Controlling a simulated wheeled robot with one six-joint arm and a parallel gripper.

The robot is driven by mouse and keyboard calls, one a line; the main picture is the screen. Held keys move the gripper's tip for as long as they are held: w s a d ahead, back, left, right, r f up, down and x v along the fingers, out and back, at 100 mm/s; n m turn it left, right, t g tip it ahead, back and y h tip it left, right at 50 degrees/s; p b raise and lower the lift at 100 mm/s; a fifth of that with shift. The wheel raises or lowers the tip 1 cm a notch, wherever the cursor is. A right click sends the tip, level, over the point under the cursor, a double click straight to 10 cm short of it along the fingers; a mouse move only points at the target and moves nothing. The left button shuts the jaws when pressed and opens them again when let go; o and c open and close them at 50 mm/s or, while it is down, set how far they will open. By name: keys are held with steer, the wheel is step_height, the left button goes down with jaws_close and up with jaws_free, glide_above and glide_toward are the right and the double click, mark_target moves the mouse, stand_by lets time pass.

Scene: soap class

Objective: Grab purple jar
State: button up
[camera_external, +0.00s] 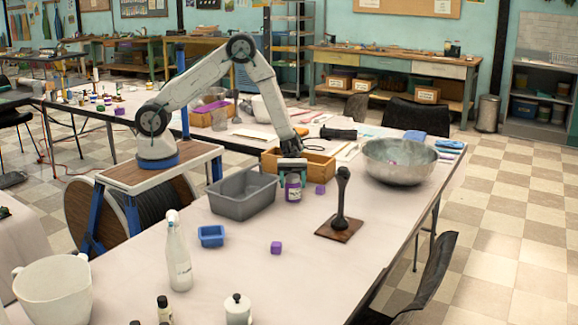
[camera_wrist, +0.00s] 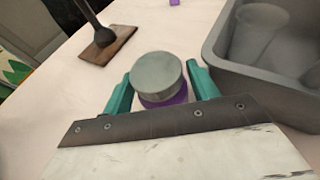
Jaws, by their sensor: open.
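The purple jar (camera_external: 293,189) with a grey lid stands upright on the white table in the external view. In the wrist view its round grey lid (camera_wrist: 158,75) fills the space between the fingers, with a purple edge below it. My gripper (camera_external: 291,168) is at the jar from above, and in the wrist view my gripper (camera_wrist: 160,85) has its two teal fingers on either side of the jar. A narrow gap shows at the right finger; contact on the left is hard to tell. The jar's lower part is hidden in the wrist view.
A grey bin (camera_external: 243,193) stands close left of the jar, and a wooden box (camera_external: 318,166) is behind it. A dark stamp-like tool on a wooden base (camera_external: 339,229) stands right. A metal bowl (camera_external: 400,163) is farther right. Small purple cubes (camera_external: 276,247) and a blue tray (camera_external: 211,236) are nearby.

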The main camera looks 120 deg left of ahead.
mark_target(293, 188)
steer(key=shift+x, duration=1.05)
steer(key=c, duration=0.7)
steer(key=shift+c, duration=0.2)
